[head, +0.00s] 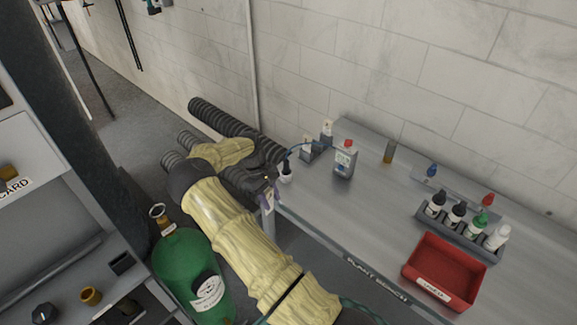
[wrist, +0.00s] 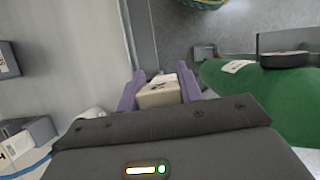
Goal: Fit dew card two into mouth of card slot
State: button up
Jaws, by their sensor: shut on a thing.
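My gripper (head: 267,198) is at the near left corner of the plant bench, with its purple fingers pointing down. In the wrist view the two purple fingers (wrist: 160,82) are shut on a small cream block with a dark-marked white top (wrist: 158,93). I take it to be dew card two, but its label is not readable. In the head view the held piece is mostly hidden by my gripper. A label ending in "CARD" (head: 14,187) is on the shelf unit at the left edge. The mouth of the card slot cannot be made out in either view.

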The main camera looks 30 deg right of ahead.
jog(key=s+a+f+m+y+b, duration=0.1)
jog(key=s+a+f+m+b, duration=0.1)
jog(key=f, duration=0.4)
jog(key=s+a+f+m+y+b, duration=0.1)
jog(key=s+a+f+m+b, duration=0.2)
jog(key=s+a+f+b, duration=0.2)
jog(key=shift+s+a+f, duration=0.5)
jog(key=shift+a+f, duration=0.2)
jog(key=shift+a, duration=0.15)
jog(key=shift+a, duration=0.1)
